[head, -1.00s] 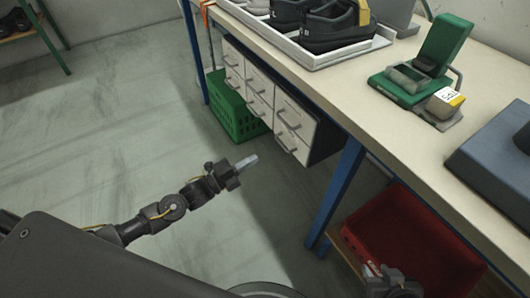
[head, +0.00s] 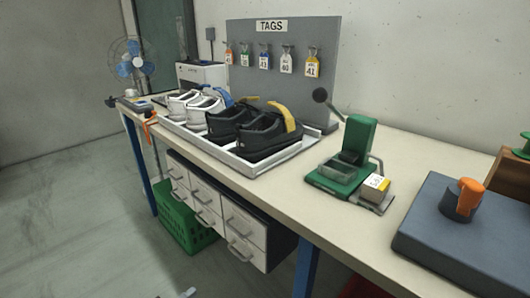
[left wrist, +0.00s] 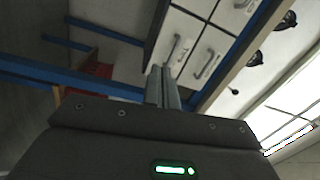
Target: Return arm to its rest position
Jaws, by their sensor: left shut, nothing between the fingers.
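My left gripper (left wrist: 163,88) shows in the left wrist view with its two fingers together and nothing between them. In the head view only the tip of my left gripper (head: 188,293) shows at the bottom edge, over the floor and in front of the bench. The rest of the left arm is out of the picture. My right gripper is not in view.
The bench (head: 390,142) carries a white tray (head: 246,171) of shoes, a green press (head: 357,150) and a grey block (head: 462,240). Drawers (head: 242,225) and a green crate (head: 180,220) are below. The floor (head: 85,215) at left is clear.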

